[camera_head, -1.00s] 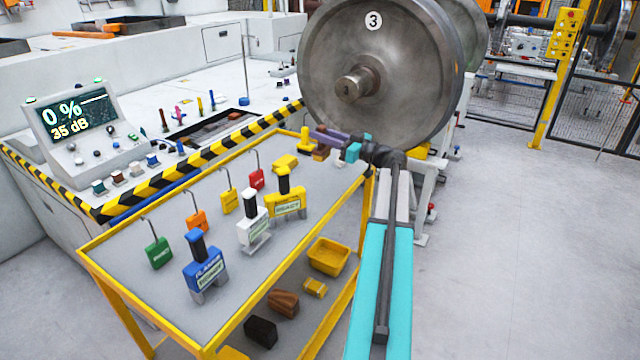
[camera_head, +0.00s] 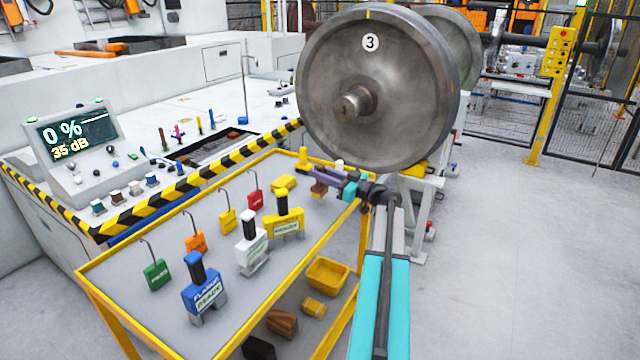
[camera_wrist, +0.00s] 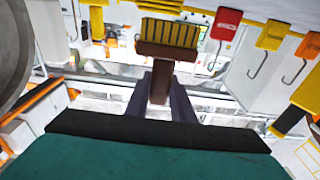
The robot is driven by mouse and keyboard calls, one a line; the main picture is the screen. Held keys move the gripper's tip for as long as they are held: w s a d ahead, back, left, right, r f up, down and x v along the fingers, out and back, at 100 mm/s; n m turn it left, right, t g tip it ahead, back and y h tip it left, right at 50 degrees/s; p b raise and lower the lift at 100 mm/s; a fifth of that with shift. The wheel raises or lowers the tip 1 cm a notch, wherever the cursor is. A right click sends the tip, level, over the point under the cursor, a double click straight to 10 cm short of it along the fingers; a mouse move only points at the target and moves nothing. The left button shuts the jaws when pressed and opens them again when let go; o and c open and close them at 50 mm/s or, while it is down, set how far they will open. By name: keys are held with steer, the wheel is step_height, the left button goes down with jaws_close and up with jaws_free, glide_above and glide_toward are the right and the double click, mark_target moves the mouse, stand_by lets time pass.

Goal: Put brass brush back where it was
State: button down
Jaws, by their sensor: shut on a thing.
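The brass brush (camera_wrist: 166,52) has a brown wooden body and handle with a block of yellow bristles. My gripper (camera_wrist: 160,88) is shut on its handle, and the bristles point away from the palm in the wrist view. In the head view my gripper (camera_head: 328,177) is at the far right end of the yellow-framed grey table (camera_head: 130,262). The brush (camera_head: 319,188) shows there as a small brown piece below the purple fingers, partly hidden. I cannot tell whether it touches the table.
A yellow block (camera_head: 284,183) and a yellow upright piece (camera_head: 303,158) are near my gripper. Yellow (camera_head: 288,222), white (camera_head: 250,250) and blue (camera_head: 203,290) gauges and several hooked tags stand on the table. The large wheel (camera_head: 375,85) rises close behind. A yellow bin (camera_head: 327,275) is on the lower shelf.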

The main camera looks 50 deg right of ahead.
steer(key=shift+f+p, duration=0.4)
steer(key=shift+f, duration=1.45)
steer(key=shift+f, duration=0.1)
steer(key=c, duration=1.5)
jaws_free()
steer(key=shift+c, duration=0.2)
steer(key=b+v, duration=0.3)
steer(key=v, duration=0.9)
